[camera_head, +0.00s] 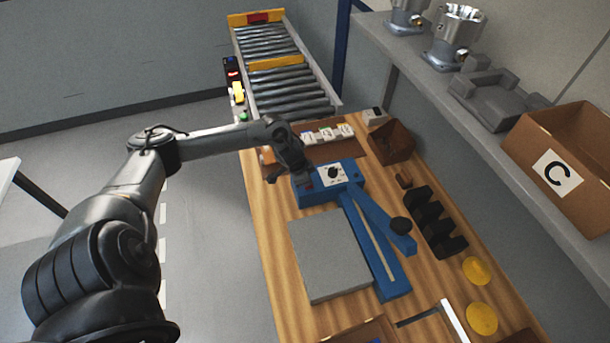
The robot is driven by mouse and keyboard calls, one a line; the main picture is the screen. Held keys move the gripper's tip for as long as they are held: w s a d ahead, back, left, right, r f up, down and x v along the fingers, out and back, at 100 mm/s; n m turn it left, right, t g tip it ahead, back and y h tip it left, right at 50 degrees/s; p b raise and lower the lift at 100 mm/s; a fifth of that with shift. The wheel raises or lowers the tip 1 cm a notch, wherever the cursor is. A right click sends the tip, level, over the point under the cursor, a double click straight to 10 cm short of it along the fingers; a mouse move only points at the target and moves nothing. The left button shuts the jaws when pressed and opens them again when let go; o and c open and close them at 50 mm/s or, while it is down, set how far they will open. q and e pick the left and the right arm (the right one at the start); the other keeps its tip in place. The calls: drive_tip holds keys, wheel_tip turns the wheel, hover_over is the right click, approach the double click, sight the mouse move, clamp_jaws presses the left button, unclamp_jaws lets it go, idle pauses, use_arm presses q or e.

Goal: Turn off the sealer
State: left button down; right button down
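My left gripper (303,180) reaches in from the left and points down at the left part of this housing, left of the dial. It hides part of the housing top, where a small reddish patch shows by the fingertips. I cannot tell whether the fingers touch it or how far they are apart. My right gripper is not in view.
A brown open bin (391,143), a black slotted rack (436,222) and yellow discs (481,318) are to the right. A roller conveyor (290,92) stands behind. A shelf with carton C (565,150) overhangs at right.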

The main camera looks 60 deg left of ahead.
use_arm(q)
drive_tip(key=shift+a+f, duration=0.1)
drive_tip(key=shift+a, duration=0.2)
